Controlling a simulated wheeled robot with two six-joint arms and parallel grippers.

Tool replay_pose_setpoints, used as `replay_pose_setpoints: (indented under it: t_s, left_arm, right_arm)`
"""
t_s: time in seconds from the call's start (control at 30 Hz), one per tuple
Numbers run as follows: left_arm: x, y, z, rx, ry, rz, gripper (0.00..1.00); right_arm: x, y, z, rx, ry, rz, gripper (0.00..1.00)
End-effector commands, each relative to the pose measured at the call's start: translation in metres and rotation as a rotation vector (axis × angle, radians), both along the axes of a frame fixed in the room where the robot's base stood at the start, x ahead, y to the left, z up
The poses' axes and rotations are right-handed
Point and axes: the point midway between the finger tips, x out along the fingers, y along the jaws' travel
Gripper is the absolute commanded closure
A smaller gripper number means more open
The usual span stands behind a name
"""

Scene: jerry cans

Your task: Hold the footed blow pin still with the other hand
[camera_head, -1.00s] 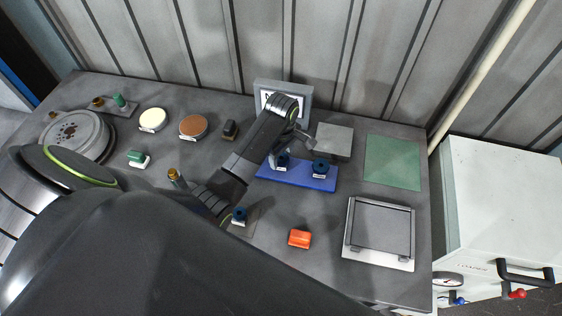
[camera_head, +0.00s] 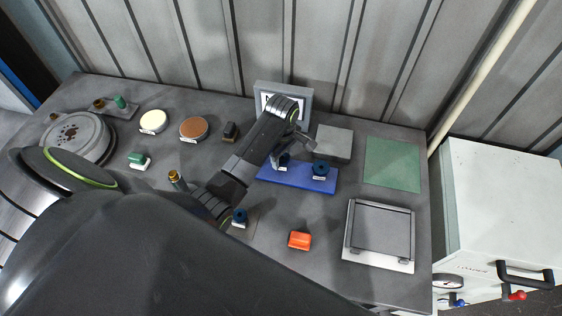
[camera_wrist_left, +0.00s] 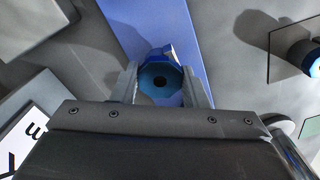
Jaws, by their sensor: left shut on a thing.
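The thing I take to be the footed blow pin (camera_wrist_left: 161,80) is a blue, many-sided piece with a dark round hole in its top. The foot of the held piece is hidden. My right gripper is not in view.
A framed sign (camera_head: 300,90) and a grey block (camera_head: 334,142) stand close behind. A green mat (camera_head: 392,163) and a grey tray (camera_head: 411,227) lie to the right. An orange block (camera_head: 300,241) and another blue piece (camera_head: 239,216) are in front.

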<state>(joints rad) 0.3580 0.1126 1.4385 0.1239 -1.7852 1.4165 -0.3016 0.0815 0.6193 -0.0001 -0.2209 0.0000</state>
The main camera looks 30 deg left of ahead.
Motion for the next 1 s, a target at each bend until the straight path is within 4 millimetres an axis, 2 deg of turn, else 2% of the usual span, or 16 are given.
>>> replay_pose_setpoints:
  t_s: [0.13,0.43,1.0]
  left_arm:
    - [0.0,0.0,0.015,0.001,-0.001,0.0,0.8]
    - [0.0,0.0,0.035,0.0,-0.001,0.0,0.8]
    - [0.0,0.0,0.038,0.0,0.001,0.0,0.8]
  right_arm:
    - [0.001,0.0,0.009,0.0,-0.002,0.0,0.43]
    - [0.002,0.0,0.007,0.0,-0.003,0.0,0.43]
    - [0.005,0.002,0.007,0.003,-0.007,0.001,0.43]
